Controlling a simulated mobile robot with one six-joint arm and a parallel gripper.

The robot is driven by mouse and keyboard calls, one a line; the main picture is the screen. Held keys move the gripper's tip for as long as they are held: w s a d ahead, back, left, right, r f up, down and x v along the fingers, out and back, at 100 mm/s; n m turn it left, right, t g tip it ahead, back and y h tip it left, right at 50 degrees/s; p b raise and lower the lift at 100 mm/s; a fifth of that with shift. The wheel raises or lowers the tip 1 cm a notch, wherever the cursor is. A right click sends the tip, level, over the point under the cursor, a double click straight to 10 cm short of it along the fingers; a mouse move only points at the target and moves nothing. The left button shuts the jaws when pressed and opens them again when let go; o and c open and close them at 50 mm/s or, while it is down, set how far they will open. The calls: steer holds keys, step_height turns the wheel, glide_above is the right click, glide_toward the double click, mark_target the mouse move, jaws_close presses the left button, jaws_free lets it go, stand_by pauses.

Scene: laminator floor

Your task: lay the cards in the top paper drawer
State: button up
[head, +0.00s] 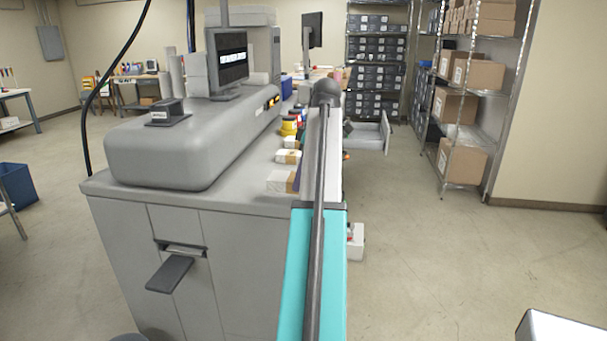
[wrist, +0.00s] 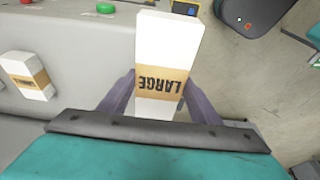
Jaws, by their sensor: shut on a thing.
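My gripper (wrist: 159,88) is shut on a white stack of cards (wrist: 168,45) in the wrist view. The stack has a tan band marked LARGE, and a grey-purple finger lies on each side of it. A pale drawer (head: 371,136) stands pulled out from the right side of the machine, beyond my arm. Its inside is mostly hidden, and I cannot tell whether it is the top one.
Another banded white stack (wrist: 28,75) lies on the grey surface at the left of the wrist view. The laminator (head: 180,140) fills the left of the head view. A shelf rack (head: 470,95) with boxes stands at the right.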

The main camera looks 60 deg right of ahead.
steer(key=w+a+f+n+y, duration=0.1)
steer(key=w+a+f+n, duration=0.2)
steer(key=w+a, duration=0.95)
steer(key=w+a+f+n, duration=0.2)
steer(key=w+a, duration=1)
steer(key=a, duration=0.2)
steer(key=w+a+f+m, duration=0.1)
steer(key=a+f+m, duration=0.2)
steer(key=a, duration=0.8)
steer(key=w+a+f+m+h, duration=0.1)
steer(key=w+a+f+m, duration=0.1)
steer(key=a, duration=0.9)
steer(key=w+a+f+m+h, duration=0.1)
steer(key=w+a+f+m, duration=0.1)
steer(key=a, duration=0.9)
steer(key=shift+w+f+m, duration=0.2)
steer(key=shift+f+m, duration=0.6)
steer(key=shift+f, duration=0.4)
steer(key=shift+s, duration=0.1)
